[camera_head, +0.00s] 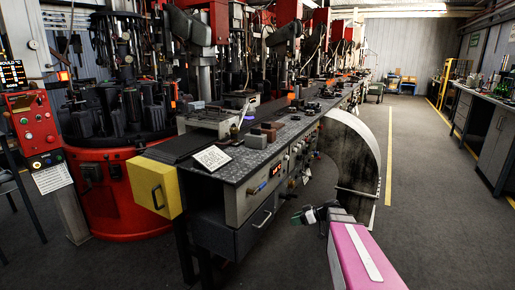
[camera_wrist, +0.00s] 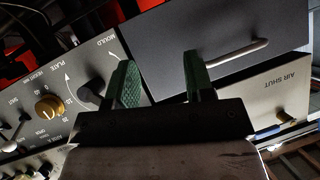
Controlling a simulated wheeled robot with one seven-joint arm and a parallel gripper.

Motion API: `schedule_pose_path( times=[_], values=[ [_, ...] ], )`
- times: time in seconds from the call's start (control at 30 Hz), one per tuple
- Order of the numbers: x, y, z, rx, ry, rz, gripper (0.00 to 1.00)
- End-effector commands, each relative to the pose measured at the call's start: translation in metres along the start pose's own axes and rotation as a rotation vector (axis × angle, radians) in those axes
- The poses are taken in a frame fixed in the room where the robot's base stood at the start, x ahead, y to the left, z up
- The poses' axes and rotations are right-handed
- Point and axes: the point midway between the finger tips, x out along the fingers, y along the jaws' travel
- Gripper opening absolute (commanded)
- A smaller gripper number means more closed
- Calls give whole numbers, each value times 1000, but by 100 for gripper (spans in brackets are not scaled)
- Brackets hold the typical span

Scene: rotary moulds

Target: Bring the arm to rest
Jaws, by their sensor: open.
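My gripper (camera_head: 305,215) shows in the head view at the end of my pink arm, in front of the long machine bench and over the floor to its right. In the wrist view my gripper (camera_wrist: 158,84) has two green-padded fingers standing apart, with nothing between them. Beyond the fingers are a grey drawer front (camera_wrist: 215,45) with a bar handle and a control panel (camera_wrist: 65,80) with a brass knob. The fingers overlap these in the picture; I cannot tell the exact gap.
The bench (camera_head: 240,160) carries blocks and a white card (camera_head: 212,158). A yellow box (camera_head: 156,187) sits at its near end. A large curved grey guard (camera_head: 350,150) stands close behind my gripper. A red rotary machine (camera_head: 110,195) is at left. The aisle floor (camera_head: 435,215) at right is clear.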

Motion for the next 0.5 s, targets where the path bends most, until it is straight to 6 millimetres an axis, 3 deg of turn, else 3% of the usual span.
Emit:
schedule_pose_path(
  times=[0.03, 0.2, 0.5],
  values=[
    [5, -20, 5, 70, -73, -3, 48],
    [15, -62, 27, 318, -318, 49, 48],
    [3, -122, 60, 684, -667, 356, 48]
  ],
)
